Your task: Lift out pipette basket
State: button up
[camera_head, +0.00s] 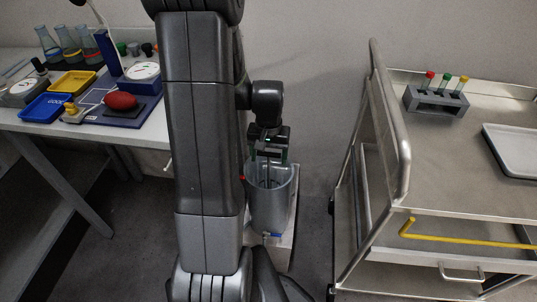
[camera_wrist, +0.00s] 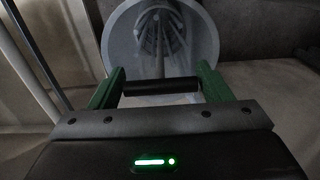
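The pipette basket (camera_wrist: 158,30) stands inside a tall grey cylindrical vessel (camera_head: 270,205); its rods and round base show through the open top in the wrist view. Its dark crossbar handle (camera_wrist: 160,86) lies between the two green fingers of my gripper (camera_wrist: 160,80). The bar's ends meet the inner edges of the fingers, but I cannot tell whether they are clamped. In the head view my gripper (camera_head: 269,154) points down just above the vessel's mouth, with its fingers wide apart. The basket's lower part is largely hidden by the vessel wall.
The vessel stands on a pale base. A steel trolley (camera_head: 480,190) with a tube rack (camera_head: 436,102), a grey tray (camera_head: 515,148) and a yellow bar (camera_head: 470,241) stands at right. A bench (camera_head: 150,131) with flasks, trays and instruments is at left. A wall is behind.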

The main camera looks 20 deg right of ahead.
jog(key=c, duration=0.8)
jog(key=shift+r+p, duration=3.6)
jog(key=shift+r, duration=0.95)
jog(key=shift+c, duration=0.2)
jog(key=shift+r, duration=0.1)
notch_tip(320, 180, up, 9)
jog(key=p, duration=0.7)
notch_tip(320, 180, up, 9)
jog(key=p, duration=0.7)
notch_tip(320, 180, up, 7)
jog(key=p, duration=0.6)
jog(key=shift+r, duration=0.15)
